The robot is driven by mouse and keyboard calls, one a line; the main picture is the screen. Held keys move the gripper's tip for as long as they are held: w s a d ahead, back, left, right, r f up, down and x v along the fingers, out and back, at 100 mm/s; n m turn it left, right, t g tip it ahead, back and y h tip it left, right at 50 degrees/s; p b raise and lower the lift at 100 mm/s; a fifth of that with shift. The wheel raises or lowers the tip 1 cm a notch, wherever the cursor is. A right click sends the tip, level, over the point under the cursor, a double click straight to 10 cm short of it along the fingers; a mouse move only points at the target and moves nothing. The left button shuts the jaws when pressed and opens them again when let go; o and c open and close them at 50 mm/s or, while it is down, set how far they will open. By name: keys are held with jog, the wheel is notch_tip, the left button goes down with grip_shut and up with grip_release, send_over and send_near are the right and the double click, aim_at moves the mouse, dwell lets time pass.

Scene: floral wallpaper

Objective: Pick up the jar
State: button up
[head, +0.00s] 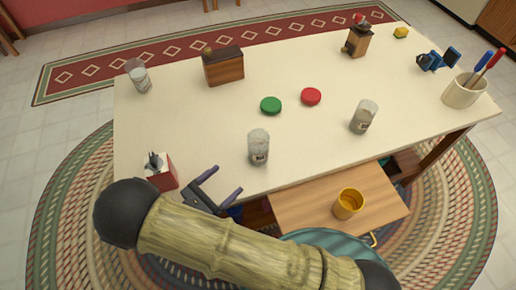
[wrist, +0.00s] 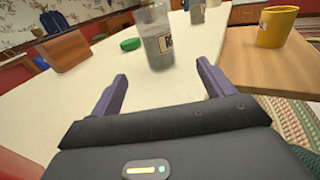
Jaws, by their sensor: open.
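Three clear jars with greyish contents stand on the cream table (head: 200,120). The near jar (head: 258,147) stands upright by the front edge, left of the table's middle; it also shows in the wrist view (wrist: 160,42). Another jar (head: 364,116) is to its right, and a third jar (head: 139,76) is at the back left. My gripper (head: 227,182) is open and empty at the front edge, to the lower left of the near jar. In the wrist view the purple fingers of my gripper (wrist: 163,82) are spread, with the near jar beyond them and apart from them.
Green (head: 270,105) and red (head: 311,96) lids lie behind the jars. A wooden box (head: 224,67) stands behind.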

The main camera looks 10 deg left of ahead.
aim_at(252, 156)
jog(key=p+x, duration=0.1)
jog(key=x, duration=0.9)
jog(key=shift+w+d, duration=0.2)
jog(key=shift+s+a, duration=0.1)
jog(key=shift+w+r, duration=0.15)
jog(key=shift+w, duration=0.25)
jog(key=p+x, duration=0.1)
jog(key=x, duration=0.3)
jog(key=shift+w+r, duration=0.1)
jog(key=shift+w, duration=0.2)
jog(key=c, duration=1.2)
